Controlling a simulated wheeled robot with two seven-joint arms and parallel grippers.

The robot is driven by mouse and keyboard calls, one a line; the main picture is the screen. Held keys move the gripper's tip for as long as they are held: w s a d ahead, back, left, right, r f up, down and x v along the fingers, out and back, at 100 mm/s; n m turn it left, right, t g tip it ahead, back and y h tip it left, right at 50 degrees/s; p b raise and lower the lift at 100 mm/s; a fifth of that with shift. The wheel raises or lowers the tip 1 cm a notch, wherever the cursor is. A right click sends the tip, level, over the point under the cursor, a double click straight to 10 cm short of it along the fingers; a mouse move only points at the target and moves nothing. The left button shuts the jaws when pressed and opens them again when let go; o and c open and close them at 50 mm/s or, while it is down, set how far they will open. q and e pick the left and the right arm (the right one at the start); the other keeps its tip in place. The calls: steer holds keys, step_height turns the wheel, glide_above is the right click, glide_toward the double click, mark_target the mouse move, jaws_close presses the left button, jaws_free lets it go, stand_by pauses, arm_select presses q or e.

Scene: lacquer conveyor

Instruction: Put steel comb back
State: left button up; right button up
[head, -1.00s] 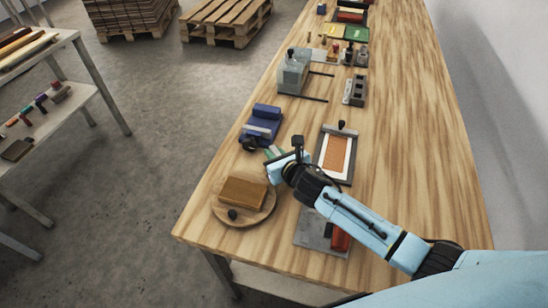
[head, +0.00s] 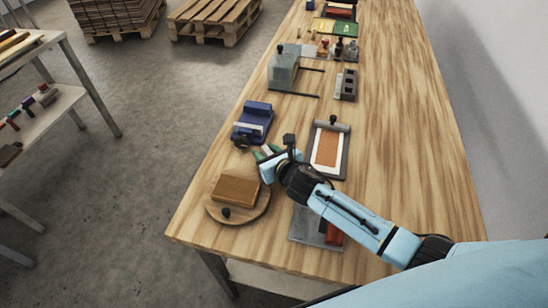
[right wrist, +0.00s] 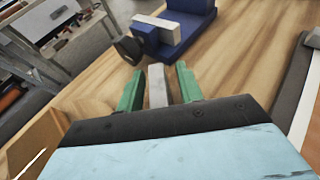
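My right gripper (right wrist: 158,86) has green fingers that stand apart, with bare wood showing on both sides between them. A narrow grey metal strip (right wrist: 157,85), perhaps the steel comb, shows between the fingers in the right wrist view and appears to touch neither. I cannot tell the gripper's height over it. In the head view the right gripper (head: 263,153) is between the blue block device (head: 254,121) and the round wooden board (head: 248,214); the strip is not clear there. My left gripper is not in view.
A brown block (head: 236,190) and a small dark knob (head: 226,213) sit on the round board. A framed orange panel (head: 328,149) lies right of the gripper. A grey plate with a red piece (head: 333,234) is near the front. The table's right side is clear.

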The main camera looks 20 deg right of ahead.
steer(key=p+v, duration=0.1)
steer(key=v, duration=1.1)
steer(key=shift+p, duration=0.4)
